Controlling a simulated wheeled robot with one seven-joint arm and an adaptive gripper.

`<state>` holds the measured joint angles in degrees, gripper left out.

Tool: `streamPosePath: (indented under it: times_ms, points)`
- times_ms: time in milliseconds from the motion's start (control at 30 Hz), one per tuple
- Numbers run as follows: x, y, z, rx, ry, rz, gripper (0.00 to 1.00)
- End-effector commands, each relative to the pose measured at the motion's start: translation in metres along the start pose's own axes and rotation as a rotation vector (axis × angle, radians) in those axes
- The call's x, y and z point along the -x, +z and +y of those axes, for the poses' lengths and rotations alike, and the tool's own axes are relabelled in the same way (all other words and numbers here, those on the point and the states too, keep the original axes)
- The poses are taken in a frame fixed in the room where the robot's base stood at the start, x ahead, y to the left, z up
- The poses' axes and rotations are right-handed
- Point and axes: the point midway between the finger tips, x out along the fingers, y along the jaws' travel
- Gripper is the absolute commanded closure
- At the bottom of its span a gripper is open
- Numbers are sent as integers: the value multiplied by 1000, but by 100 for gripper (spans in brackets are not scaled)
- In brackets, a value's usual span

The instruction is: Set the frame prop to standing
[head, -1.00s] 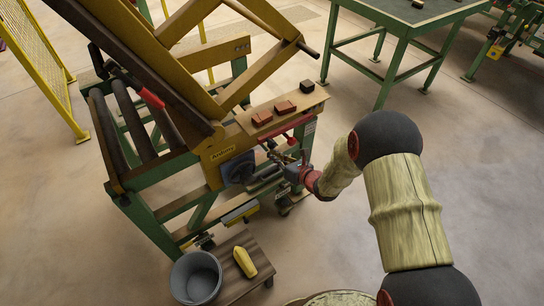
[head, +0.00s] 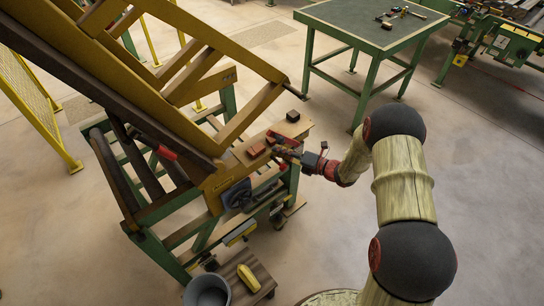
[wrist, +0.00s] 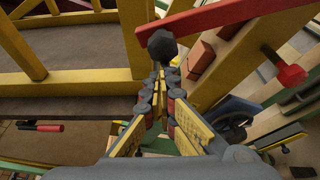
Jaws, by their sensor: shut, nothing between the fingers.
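The yellow frame (head: 170,75) leans at a slant over the green stand. A red bar (wrist: 220,14) with a dark round knob (wrist: 162,46) crosses the top of the wrist view; it looks like the frame prop. In the head view the red bar (head: 284,139) shows by the wooden ledge, partly hidden by my gripper. My gripper (wrist: 166,74) is shut and empty, its tips close together just below the knob in the wrist picture. I cannot tell whether they touch it. In the head view my gripper (head: 280,151) is at the ledge's front edge.
Reddish blocks (head: 256,149) and a dark block (head: 293,116) sit on the wooden ledge (head: 240,157). A red-handled lever (head: 165,152) is on the stand's left. A grey bucket (head: 207,291) and a low stool (head: 263,277) stand in front. A green table (head: 370,25) is behind.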

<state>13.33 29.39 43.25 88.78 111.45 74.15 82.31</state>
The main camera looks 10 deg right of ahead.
Motion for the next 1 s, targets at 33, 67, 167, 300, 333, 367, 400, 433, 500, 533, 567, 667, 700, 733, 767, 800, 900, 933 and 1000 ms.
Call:
streamPosePath:
  times_ms: [33, 67, 167, 300, 333, 367, 400, 433, 500, 533, 567, 667, 700, 733, 767, 800, 900, 933, 1000]
  points:
    - [5, 14, 8, -38, 14, -5, 100]
    - [7, 20, 10, -65, 23, -5, 100]
    - [14, 40, 15, -155, 54, -5, 100]
    - [24, 67, 19, -280, 99, -5, 100]
    - [26, 73, 19, -307, 107, -5, 100]
    - [28, 79, 20, -332, 116, -5, 100]
    - [31, 86, 20, -366, 129, -4, 100]
    - [32, 92, 19, -391, 137, -4, 100]
    - [37, 104, 18, -446, 157, -4, 100]
    - [39, 110, 17, -468, 165, -5, 100]
    - [40, 115, 16, -490, 172, -5, 100]
    - [45, 129, 14, -558, 196, -3, 100]
    - [47, 134, 12, -581, 203, -4, 100]
    - [49, 137, 11, -598, 209, -4, 100]
    - [50, 141, 10, -610, 213, -4, 100]
    - [51, 145, 10, -605, 212, -3, 100]
    - [54, 153, 7, -604, 211, -2, 100]
    - [54, 155, 6, -604, 211, -2, 100]
    - [56, 159, 5, -604, 211, -3, 100]
